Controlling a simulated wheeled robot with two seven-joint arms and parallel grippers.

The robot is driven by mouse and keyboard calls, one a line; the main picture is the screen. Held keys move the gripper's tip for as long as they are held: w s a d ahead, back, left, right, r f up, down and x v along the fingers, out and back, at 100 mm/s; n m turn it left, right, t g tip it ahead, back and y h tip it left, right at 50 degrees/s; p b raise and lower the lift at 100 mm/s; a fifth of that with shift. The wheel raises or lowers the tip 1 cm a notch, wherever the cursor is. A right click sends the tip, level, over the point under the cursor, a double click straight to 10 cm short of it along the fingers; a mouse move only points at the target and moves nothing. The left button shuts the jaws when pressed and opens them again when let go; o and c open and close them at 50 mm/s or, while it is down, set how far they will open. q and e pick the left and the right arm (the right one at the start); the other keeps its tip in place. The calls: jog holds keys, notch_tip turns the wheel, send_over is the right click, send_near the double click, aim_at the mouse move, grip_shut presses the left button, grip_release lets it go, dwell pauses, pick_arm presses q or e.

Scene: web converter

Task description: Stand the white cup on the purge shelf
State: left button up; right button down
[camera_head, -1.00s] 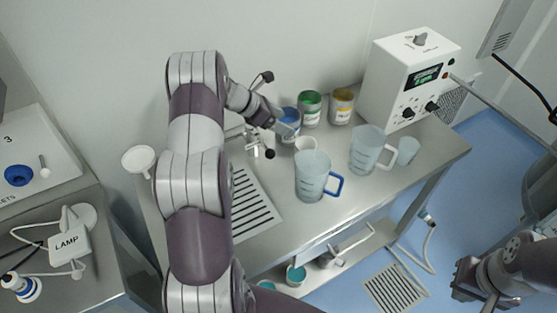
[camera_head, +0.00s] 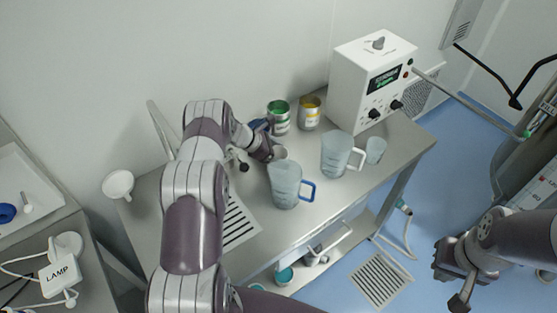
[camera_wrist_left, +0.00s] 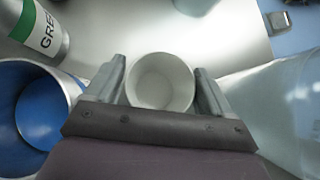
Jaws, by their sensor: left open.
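The white cup (camera_wrist_left: 160,80) stands between the two fingers of my left gripper (camera_wrist_left: 159,92) in the left wrist view. The fingers are open on either side of it. I cannot tell whether they touch it. In the head view the cup (camera_head: 280,152) is small and partly hidden by my left gripper (camera_head: 270,152), on the steel table behind the blue-handled jug. My right gripper (camera_head: 455,287) hangs over the floor at lower right, empty. Its jaw opening is unclear. A lower shelf (camera_head: 318,268) shows under the table; no label names it the purge shelf.
A blue-handled jug (camera_head: 284,184), a white-handled jug (camera_head: 337,155) and a clear beaker (camera_head: 375,150) stand close by on the right. Green (camera_head: 279,117) and yellow (camera_head: 310,112) cans stand behind. A blue can (camera_wrist_left: 38,115) is beside the left gripper.

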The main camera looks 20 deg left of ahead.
pick_arm(q)
jog(key=shift+s, duration=0.15)
jog(key=c, duration=0.8)
jog(key=shift+r, duration=0.15)
